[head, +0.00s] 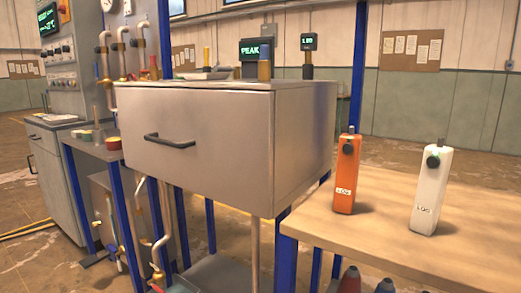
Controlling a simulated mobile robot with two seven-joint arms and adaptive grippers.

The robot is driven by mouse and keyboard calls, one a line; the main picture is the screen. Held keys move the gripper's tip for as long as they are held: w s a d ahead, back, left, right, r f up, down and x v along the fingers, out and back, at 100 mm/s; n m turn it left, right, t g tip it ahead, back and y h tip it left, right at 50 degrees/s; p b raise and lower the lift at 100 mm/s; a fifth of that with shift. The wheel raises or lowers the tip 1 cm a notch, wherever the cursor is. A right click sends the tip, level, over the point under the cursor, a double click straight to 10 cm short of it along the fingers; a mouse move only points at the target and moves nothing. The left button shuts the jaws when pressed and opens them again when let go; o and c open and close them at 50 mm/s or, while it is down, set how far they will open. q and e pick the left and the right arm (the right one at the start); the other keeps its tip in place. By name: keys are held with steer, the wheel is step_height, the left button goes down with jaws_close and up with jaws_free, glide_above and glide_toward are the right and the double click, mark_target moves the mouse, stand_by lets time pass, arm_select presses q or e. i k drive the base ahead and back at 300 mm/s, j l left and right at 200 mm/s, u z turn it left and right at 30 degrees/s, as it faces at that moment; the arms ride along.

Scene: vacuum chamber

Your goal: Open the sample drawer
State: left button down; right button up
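The sample drawer is most likely the grey metal box (230,135) in the middle of the head view, set on a blue-legged frame. Its broad front panel (190,170) carries a black bar handle (165,137). The front looks flush with the box, with no gap showing, so the drawer appears shut. Neither of my grippers shows in this view.
A wooden table (390,215) at the right holds an orange device (344,185) and a white device (431,190). A grey cabinet (55,170) with a handle stands at the left. Pipes (158,240) run below the box. Floor shows at the front left.

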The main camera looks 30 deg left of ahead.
mark_target(217, 145)
steer(key=u, duration=1.6)
